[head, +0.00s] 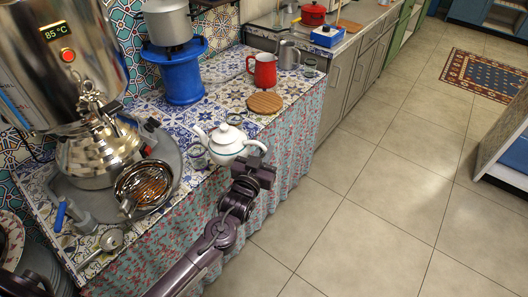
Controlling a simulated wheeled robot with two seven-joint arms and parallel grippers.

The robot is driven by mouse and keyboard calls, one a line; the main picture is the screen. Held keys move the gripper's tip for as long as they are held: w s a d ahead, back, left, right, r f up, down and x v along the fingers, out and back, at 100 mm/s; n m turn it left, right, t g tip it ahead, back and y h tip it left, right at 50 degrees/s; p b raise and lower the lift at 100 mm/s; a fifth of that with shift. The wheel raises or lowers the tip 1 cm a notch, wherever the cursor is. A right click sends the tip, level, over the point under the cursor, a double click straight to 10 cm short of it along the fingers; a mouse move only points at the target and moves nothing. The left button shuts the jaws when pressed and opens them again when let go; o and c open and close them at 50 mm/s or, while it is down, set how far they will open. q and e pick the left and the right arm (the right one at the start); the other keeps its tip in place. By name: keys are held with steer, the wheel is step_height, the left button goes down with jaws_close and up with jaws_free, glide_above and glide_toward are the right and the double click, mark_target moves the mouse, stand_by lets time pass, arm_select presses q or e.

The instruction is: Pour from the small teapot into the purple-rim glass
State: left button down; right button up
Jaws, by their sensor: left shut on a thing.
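The small white teapot (226,144) shows near the front edge of the tiled counter, lid on and roughly upright, with its spout pointing left. My left gripper (256,166) is at the handle side, on the teapot's right, and is shut on the teapot; the jaws partly hide the handle. I cannot tell whether the teapot's base touches the counter. A small clear glass (196,156) shows partly behind the teapot on its left, and another (234,118) just beyond it. No purple rim can be made out on either. My right gripper is out of view.
A large metal samovar (65,60) and a round tray (170,160) with a strainer fill the left. A wooden coaster (265,103), red mug (264,71) and grey pitcher (289,55) stand beyond the teapot. Open floor lies to the right.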

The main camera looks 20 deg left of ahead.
mark_target(260, 144)
arm_select(q)
steer(key=shift+d+f+n+b, duration=0.15)
steer(key=shift+n+b, duration=0.45)
steer(key=shift+n, duration=0.4)
steer(key=shift+r, duration=0.35)
steer(key=shift+a+r+n+p, duration=0.25)
steer(key=shift+r+n+p, duration=0.45)
steer(key=shift+r, duration=0.4)
steer(key=shift+a+r+n+p, duration=0.25)
steer(key=shift+r+n+p, duration=0.2)
steer(key=shift+r, duration=0.4)
steer(key=shift+a+r+n+p, duration=0.2)
steer(key=shift+r+n+p, duration=0.25)
steer(key=shift+r, duration=0.4)
steer(key=shift+w+a+r+p, duration=0.1)
steer(key=shift+r+p, duration=0.15)
steer(key=shift+p, duration=0.1)
stand_by(1.7)
stand_by(0.7)
